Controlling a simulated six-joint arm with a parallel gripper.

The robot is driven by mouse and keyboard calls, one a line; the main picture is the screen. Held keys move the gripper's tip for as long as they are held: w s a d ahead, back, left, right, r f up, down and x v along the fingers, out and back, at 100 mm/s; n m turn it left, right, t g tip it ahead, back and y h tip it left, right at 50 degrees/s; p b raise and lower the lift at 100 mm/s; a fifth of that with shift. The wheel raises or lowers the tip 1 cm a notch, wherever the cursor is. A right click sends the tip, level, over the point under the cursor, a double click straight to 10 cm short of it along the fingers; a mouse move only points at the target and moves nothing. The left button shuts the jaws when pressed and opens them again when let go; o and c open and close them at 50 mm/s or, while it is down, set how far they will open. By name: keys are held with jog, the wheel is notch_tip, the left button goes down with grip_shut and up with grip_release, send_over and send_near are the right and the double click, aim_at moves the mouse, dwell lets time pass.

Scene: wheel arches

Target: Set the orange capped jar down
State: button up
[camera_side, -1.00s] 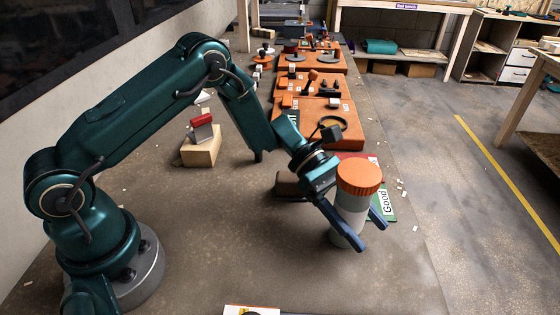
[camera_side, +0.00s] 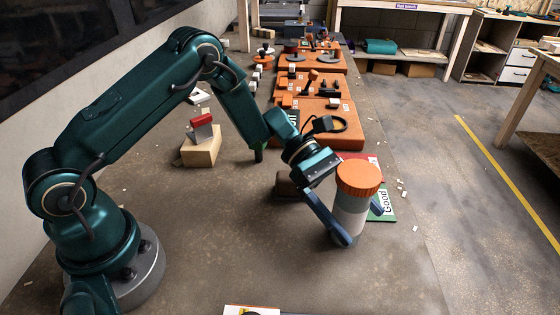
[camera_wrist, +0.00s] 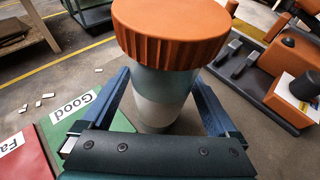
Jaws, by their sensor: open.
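The orange capped jar (camera_side: 352,205) stands upright on the grey bench top, with a ribbed orange cap and a pale body with a grey band. In the wrist view the jar (camera_wrist: 160,85) is in the centre, its cap hiding part of the body. My gripper (camera_side: 358,226) is open around the jar's lower body, one blue finger on each side. In the wrist view my gripper (camera_wrist: 165,100) shows gaps between both fingers and the jar. In the side view the far finger is partly hidden behind the jar.
A green "Good" mat (camera_side: 383,204) lies just behind the jar, beside a red mat (camera_wrist: 22,155). Orange trays (camera_side: 345,128) with parts line the back of the bench. A wooden block with a red-topped piece (camera_side: 201,145) stands to the left. The bench front is mostly clear.

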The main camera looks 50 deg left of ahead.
jog(key=v, duration=1)
